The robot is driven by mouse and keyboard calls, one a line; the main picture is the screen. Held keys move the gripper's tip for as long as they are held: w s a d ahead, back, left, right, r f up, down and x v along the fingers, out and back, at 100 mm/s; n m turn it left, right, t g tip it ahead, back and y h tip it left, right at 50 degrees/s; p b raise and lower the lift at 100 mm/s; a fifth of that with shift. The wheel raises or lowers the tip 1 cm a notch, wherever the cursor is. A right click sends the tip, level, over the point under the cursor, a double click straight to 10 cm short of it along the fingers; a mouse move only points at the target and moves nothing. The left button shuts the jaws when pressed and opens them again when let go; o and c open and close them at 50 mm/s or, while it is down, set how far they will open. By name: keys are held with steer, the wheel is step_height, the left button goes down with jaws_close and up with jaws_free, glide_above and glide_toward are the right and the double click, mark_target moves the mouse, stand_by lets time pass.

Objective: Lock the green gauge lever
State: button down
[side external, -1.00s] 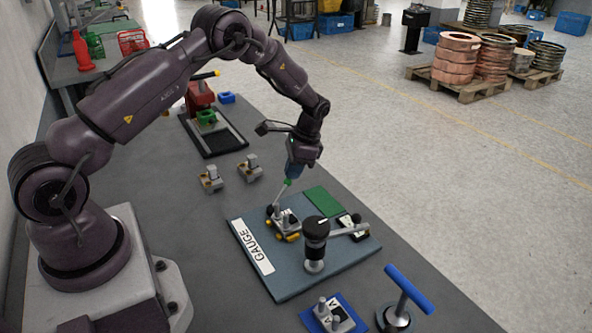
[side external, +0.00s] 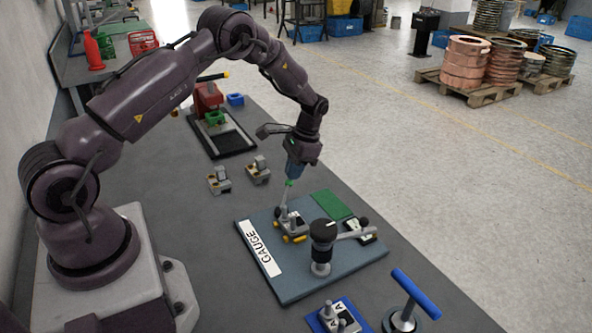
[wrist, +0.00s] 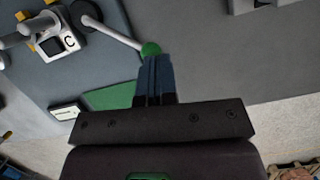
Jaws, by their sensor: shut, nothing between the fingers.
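The green gauge lever is a thin grey rod (side external: 285,199) with a small green knob (side external: 289,183) on top. It rises, leaning slightly, from a clamp block with yellow parts (side external: 294,226) on the blue-grey GAUGE board (side external: 283,284). My gripper (side external: 291,177) points down with its fingertips at the knob. In the wrist view, my gripper (wrist: 155,58) has its fingers together, and the green knob (wrist: 150,48) shows just beyond the tips, seemingly touching them. The rod (wrist: 122,37) runs from the knob to a clamp marked C (wrist: 66,43). Nothing is held.
A black-topped gauge post (side external: 323,232) with a side arm stands near the clamp. A green pad (side external: 331,205) lies behind it. Two small clamps (side external: 257,170) sit on the grey bench. A blue-handled tool (side external: 416,294) and a blue-based block (side external: 340,318) are at the front.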

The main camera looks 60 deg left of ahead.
steer(key=shift+s+a+n+h, duration=0.2)
steer(key=shift+s+a+n, duration=0.25)
steer(key=shift+n, duration=0.3)
steer(key=shift+s+a+n+h, duration=0.25)
steer(key=shift+s+n, duration=0.2)
steer(key=shift+n, duration=0.3)
steer(key=shift+s+a+n+h, duration=0.3)
steer(key=shift+s+n, duration=0.35)
steer(key=shift+n, duration=0.2)
steer(key=shift+s+a+n+h, duration=0.15)
steer(key=shift+s+a+n, duration=0.1)
steer(key=shift+s+n, duration=0.5)
stand_by(1.7)
steer(key=shift+w, duration=0.25)
stand_by(0.5)
steer(key=w, duration=0.3)
steer(key=shift+w+a+r, duration=0.25)
steer(key=shift+a+r, duration=0.05)
steer(key=shift+a, duration=0.1)
steer(key=d+v, duration=0.1)
steer(key=v, duration=0.9)
steer(key=shift+a, duration=0.3)
steer(key=shift+w+r, duration=0.1)
steer(key=shift+w, duration=0.05)
